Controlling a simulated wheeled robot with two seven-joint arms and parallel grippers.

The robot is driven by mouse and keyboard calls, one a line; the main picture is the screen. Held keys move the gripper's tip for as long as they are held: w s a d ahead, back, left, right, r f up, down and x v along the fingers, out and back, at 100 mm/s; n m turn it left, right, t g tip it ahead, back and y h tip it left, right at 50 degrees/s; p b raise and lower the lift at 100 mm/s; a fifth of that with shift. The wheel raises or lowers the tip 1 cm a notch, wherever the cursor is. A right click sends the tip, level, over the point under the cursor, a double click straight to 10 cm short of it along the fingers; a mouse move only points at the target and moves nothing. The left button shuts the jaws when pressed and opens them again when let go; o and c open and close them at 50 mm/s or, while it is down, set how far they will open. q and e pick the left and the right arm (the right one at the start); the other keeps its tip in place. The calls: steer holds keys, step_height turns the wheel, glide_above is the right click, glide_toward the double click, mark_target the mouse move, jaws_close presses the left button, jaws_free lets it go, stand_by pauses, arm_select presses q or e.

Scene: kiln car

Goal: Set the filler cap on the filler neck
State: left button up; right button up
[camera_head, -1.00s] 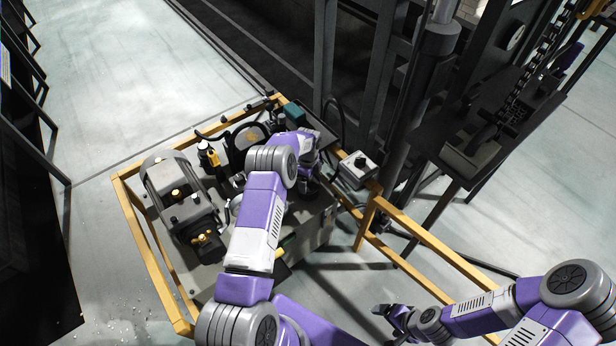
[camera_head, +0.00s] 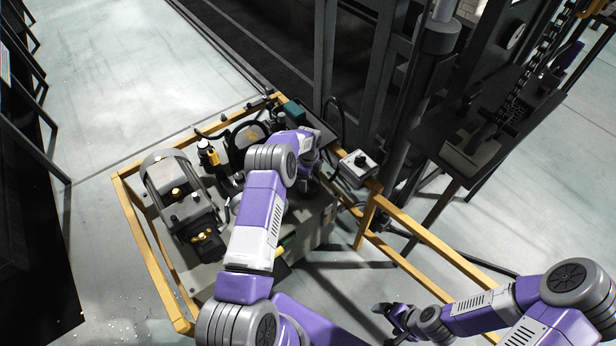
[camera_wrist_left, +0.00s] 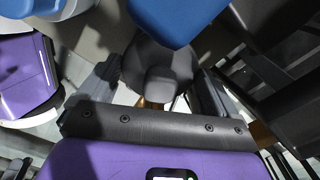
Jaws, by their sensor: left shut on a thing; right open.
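My left gripper (camera_head: 308,183) is over the right part of the power unit's top in the head view, mostly covered by its own wrist. In the left wrist view its fingers (camera_wrist_left: 158,92) are shut on a dark grey, rounded piece, which I take to be the filler cap (camera_wrist_left: 160,82). I cannot make out the filler neck; the arm hides that part of the unit in the head view. Whether the cap touches anything below cannot be told. My right gripper (camera_head: 388,319) is open and empty, low and right of the unit.
A yellow frame (camera_head: 148,243) surrounds the unit, with a motor (camera_head: 172,182) on its left. A grey switch box (camera_head: 357,168) sits on the rail to the right. Dark steel posts (camera_head: 375,95) stand behind. A blue surface (camera_wrist_left: 178,18) is close in the left wrist view.

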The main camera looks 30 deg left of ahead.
arm_select(q)
steer(key=shift+f, duration=0.6)
stand_by(0.3)
steer(key=o, duration=0.7)
steer(key=shift+o, duration=0.2)
steer(key=shift+r+p, duration=1.65)
steer(key=shift+r, duration=1.85)
